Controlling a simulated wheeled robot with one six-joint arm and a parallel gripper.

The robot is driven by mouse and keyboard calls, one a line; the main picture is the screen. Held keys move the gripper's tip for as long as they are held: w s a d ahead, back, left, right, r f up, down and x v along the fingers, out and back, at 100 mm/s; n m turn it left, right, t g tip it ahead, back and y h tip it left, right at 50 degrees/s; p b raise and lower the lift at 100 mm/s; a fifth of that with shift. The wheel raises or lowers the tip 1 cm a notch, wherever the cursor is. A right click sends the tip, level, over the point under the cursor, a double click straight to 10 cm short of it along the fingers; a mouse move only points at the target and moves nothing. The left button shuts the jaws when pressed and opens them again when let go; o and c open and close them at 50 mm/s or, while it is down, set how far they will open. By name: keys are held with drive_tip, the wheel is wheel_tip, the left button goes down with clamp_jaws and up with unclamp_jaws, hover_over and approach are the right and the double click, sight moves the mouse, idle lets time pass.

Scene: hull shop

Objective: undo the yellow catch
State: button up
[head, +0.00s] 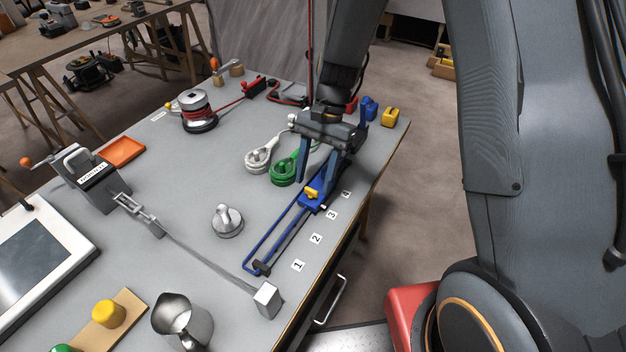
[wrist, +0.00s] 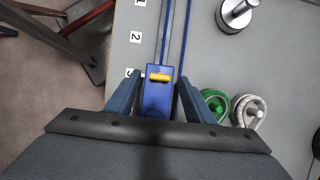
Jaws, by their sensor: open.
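The yellow catch (head: 311,192) sits on top of a blue slider car (head: 317,203) on a blue two-rail track (head: 275,240). The car stands by the number 3 mark. In the wrist view the catch (wrist: 159,77) lies crosswise on the front end of the blue car (wrist: 158,101). My gripper (head: 314,187) is open above the car, its fingers pointing down. In the wrist view my gripper (wrist: 159,80) has one finger on each side of the car, with nothing held. I cannot tell whether the fingers touch the car.
Number labels 1 to 4 run along the track's right side, near the table edge. A steel knob weight (head: 227,220) stands further left. A yellow block (head: 390,116) lies behind.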

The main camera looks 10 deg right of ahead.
drive_tip(key=shift+x, duration=0.95)
drive_tip(key=c, duration=1)
drive_tip(key=shift+c, duration=0.2)
